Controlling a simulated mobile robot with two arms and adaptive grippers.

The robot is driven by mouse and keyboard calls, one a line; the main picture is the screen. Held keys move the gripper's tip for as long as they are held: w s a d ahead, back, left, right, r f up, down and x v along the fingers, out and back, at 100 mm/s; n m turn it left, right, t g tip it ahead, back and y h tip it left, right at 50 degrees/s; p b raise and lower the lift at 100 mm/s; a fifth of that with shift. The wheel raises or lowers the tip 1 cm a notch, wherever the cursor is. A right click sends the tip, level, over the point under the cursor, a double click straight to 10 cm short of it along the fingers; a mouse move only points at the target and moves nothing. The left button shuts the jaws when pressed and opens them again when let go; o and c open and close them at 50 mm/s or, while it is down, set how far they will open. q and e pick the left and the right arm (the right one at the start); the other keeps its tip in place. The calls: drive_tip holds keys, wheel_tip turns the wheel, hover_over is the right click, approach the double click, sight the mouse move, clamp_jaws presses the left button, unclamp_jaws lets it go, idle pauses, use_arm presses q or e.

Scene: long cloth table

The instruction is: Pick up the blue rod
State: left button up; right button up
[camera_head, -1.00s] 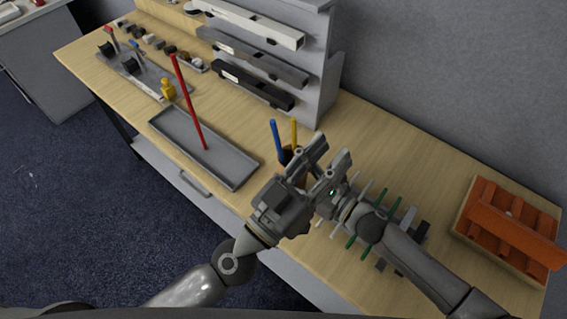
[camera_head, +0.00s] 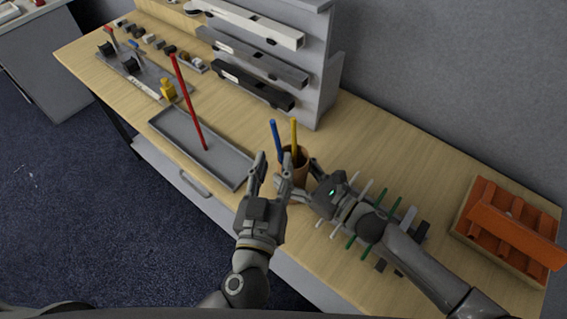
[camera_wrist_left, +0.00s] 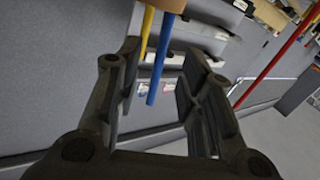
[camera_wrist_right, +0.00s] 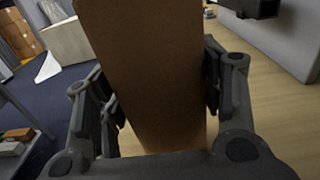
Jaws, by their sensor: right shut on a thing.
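The blue rod (camera_head: 276,139) stands in a brown cup (camera_head: 302,155) beside a yellow rod (camera_head: 294,136). My right gripper (camera_head: 304,178) is shut on the cup, whose brown wall (camera_wrist_right: 150,65) fills the space between its fingers in the right wrist view. My left gripper (camera_head: 273,166) is open just left of the cup, its fingers close to the blue rod. In the left wrist view the blue rod (camera_wrist_left: 160,60) and the yellow rod (camera_wrist_left: 146,28) show between the open fingers, apart from them. The lower rods are hidden inside the cup.
A rack with green and white pegs (camera_head: 362,215) lies under my right arm. An orange bin (camera_head: 482,235) is at right; grey shelves (camera_head: 318,75) stand behind.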

sight(278, 149)
use_arm(q)
drive_tip(key=shift+w+d+f, duration=0.1)
drive_tip(key=shift+w+d, duration=0.1)
drive_tip(key=shift+w, duration=1.35)
drive_tip(key=shift+w+d, duration=0.15)
drive_tip(key=shift+w, duration=1.35)
drive_tip(key=shift+s, duration=0.1)
clamp_jaws()
